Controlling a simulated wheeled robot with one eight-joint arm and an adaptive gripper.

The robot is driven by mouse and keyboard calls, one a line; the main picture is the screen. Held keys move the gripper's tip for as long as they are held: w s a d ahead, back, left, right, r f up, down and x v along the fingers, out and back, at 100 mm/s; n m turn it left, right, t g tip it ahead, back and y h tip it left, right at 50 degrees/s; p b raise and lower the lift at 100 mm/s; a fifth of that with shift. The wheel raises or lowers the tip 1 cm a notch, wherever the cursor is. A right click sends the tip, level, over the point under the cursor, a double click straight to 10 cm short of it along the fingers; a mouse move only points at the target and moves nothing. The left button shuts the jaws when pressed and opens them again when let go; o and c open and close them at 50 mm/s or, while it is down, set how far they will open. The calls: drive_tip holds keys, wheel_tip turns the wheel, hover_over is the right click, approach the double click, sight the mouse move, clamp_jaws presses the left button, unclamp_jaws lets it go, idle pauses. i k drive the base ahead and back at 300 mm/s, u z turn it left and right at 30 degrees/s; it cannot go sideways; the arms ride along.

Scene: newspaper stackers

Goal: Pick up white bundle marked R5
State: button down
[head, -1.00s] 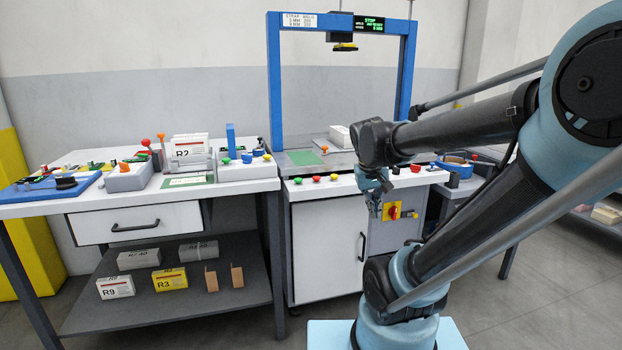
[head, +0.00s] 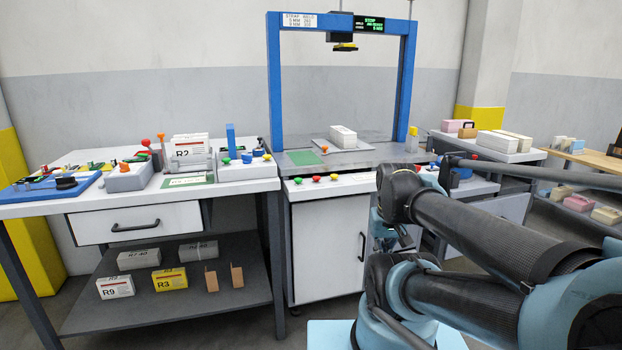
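I can read no R5 label on any bundle. A white bundle (head: 343,136) lies on the steel top under the blue strapping frame, and I see no mark on it. A white bundle marked R2 (head: 190,148) stands in a holder on the left bench. A white bundle marked R9 (head: 115,287) sits on the lower shelf. Unmarked white bundles (head: 497,142) lie on the right table. My gripper (head: 392,238) hangs low in front of the machine's cabinet, apart from all bundles. My arm partly hides it, and its fingers are unclear.
A yellow R3 bundle (head: 170,279) and grey bundles (head: 138,259) share the lower shelf. The blue frame (head: 274,85) rises over the machine. A blue tray (head: 50,190) lies on the left bench (head: 240,187). More bundles (head: 578,203) sit on a rack at right.

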sight(343, 137)
drive_tip(key=u, duration=1.15)
drive_tip(key=i, duration=0.85)
drive_tip(key=z, duration=1.25)
